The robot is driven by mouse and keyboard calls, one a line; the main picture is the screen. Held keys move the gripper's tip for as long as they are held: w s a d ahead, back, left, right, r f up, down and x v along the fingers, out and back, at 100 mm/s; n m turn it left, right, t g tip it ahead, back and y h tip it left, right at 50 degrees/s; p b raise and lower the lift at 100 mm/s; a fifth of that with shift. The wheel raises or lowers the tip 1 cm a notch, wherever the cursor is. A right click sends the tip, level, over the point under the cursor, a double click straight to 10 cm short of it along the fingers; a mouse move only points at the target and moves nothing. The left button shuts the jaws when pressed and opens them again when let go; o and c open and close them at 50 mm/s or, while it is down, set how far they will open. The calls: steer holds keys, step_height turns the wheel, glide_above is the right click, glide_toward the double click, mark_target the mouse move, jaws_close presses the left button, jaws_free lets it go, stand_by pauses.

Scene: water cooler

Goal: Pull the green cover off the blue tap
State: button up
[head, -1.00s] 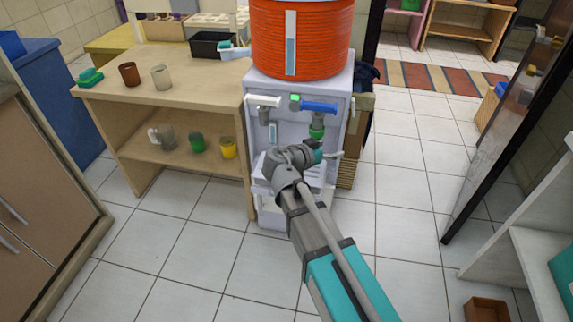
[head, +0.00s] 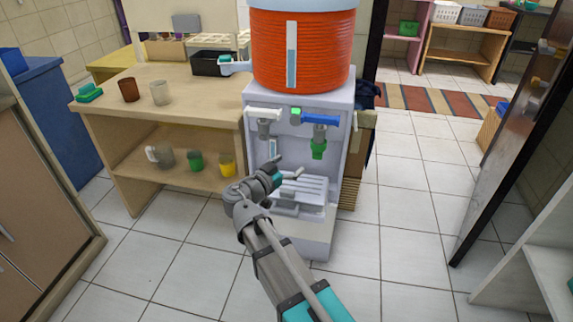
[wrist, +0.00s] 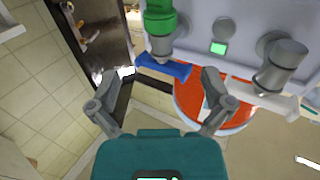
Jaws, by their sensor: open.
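The blue tap (head: 320,118) is on the right of the cooler's front. The green cover (head: 318,149) sits on its downward spout. In the wrist view, which looks upside down, the green cover (wrist: 160,18) is at the top edge, partly cut off, above the blue tap's lever (wrist: 163,67). My gripper (head: 287,168) is open and empty, to the left of the cover and a little lower, above the drip tray. In the wrist view my gripper (wrist: 159,76) has its fingers spread, with nothing between them but the lever behind. It is apart from the cover.
A white-handled tap (head: 265,115) is left of the blue one. The drip tray (head: 312,187) juts out below. An orange water tank (head: 325,50) stands on top. A wooden table (head: 185,82) with cups is on the left. The floor to the right is clear up to a dark door (head: 505,150).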

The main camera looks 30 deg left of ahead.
mark_target(315, 147)
steer(key=x, duration=1.3)
steer(key=shift+w+d+f, duration=0.1)
steer(key=shift+w+d, duration=0.05)
steer(key=shift+w, duration=0.15)
steer(key=c, duration=1.1)
